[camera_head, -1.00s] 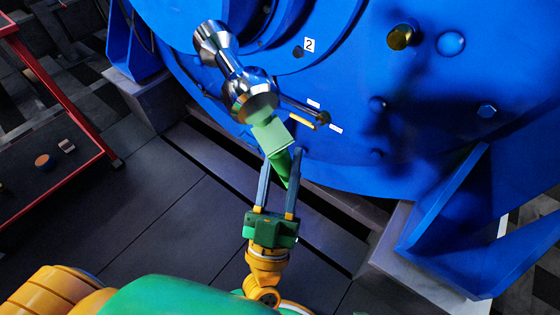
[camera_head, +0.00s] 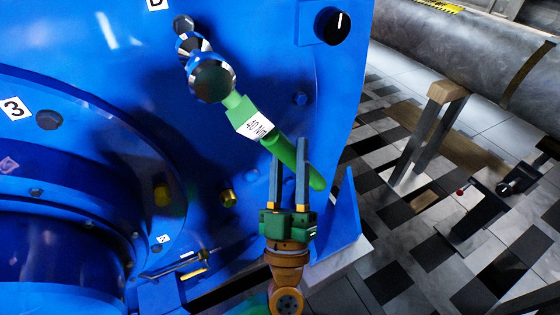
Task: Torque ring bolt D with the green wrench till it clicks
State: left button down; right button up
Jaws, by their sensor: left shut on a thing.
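The green wrench (camera_head: 285,152) has a chrome ratchet head and a white label on its shaft. My left gripper (camera_head: 290,158) is shut on its green handle, and the handle's end sticks out past the fingers to the lower right. The wrench slants up and left across the blue motor face (camera_head: 250,45). Its chrome socket end points at a dark hex bolt (camera_head: 183,23) just below a plate marked D (camera_head: 157,3), cut by the top edge. Socket and bolt overlap in the view; I cannot tell whether the socket is seated. My right gripper is not in view.
A black knob (camera_head: 332,26) is at the motor's upper right. A plate marked 3 (camera_head: 15,108) is at left. A wood-topped stand (camera_head: 447,92) and a grey pipe stand right.

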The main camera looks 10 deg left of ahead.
pick_arm(q)
jog(key=shift+d+r, duration=0.15)
jog(key=shift+d, duration=0.05)
jog(key=shift+w+d, duration=0.1)
jog(key=shift+w, duration=0.05)
jog(key=w+a, duration=0.4)
jog(key=w, duration=0.2)
jog(key=shift+a, duration=0.2)
jog(key=shift+w+p, duration=0.1)
jog(key=shift+p, duration=0.35)
dwell(0.7)
